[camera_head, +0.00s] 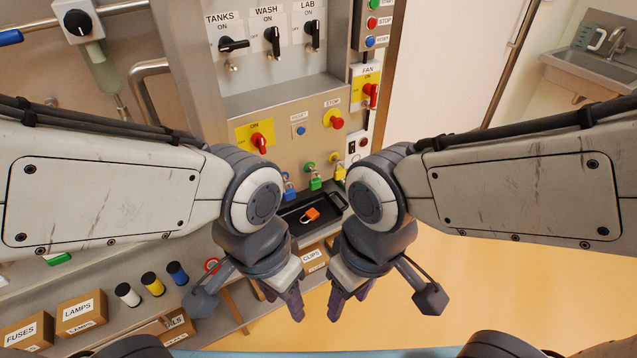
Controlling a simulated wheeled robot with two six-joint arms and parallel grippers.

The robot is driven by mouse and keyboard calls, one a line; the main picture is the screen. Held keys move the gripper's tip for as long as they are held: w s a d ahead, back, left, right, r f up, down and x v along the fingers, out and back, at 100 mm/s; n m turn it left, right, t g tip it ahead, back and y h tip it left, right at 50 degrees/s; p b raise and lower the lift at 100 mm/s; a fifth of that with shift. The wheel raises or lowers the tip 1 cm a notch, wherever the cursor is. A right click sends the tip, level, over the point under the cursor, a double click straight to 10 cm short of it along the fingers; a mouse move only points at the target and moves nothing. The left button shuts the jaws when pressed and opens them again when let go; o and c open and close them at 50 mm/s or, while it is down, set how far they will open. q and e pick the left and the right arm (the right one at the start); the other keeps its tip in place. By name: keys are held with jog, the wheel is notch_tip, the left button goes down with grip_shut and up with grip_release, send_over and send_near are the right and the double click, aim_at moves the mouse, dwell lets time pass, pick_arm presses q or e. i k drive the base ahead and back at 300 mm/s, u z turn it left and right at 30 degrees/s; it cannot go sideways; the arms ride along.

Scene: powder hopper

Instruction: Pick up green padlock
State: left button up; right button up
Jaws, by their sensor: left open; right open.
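The green padlock (315,184) hangs at the foot of the steel control panel, between a blue padlock (289,188) on its left and a yellow padlock (340,173) on its right. My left gripper (284,293) is open and empty, pointing down, lower in the picture than the green padlock and a little to its left. My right gripper (345,296) is open and empty, lower and a little to the right. Neither gripper touches the green padlock. My arms partly cover the panel's lower part.
A black tray (332,205) under the padlocks holds an orange padlock (312,214). Panel switches, including a red-handled one (260,140), sit above. Boxes (80,311) and several small coloured cylinders (153,284) stand on the shelf at left. Floor at right is clear.

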aim_at(315, 184)
jog(key=k, duration=1.05)
jog(key=z, duration=0.9)
jog(key=i, duration=0.9)
jog(key=u, duration=0.55)
jog(key=i, duration=0.9)
jog(key=u, duration=0.75)
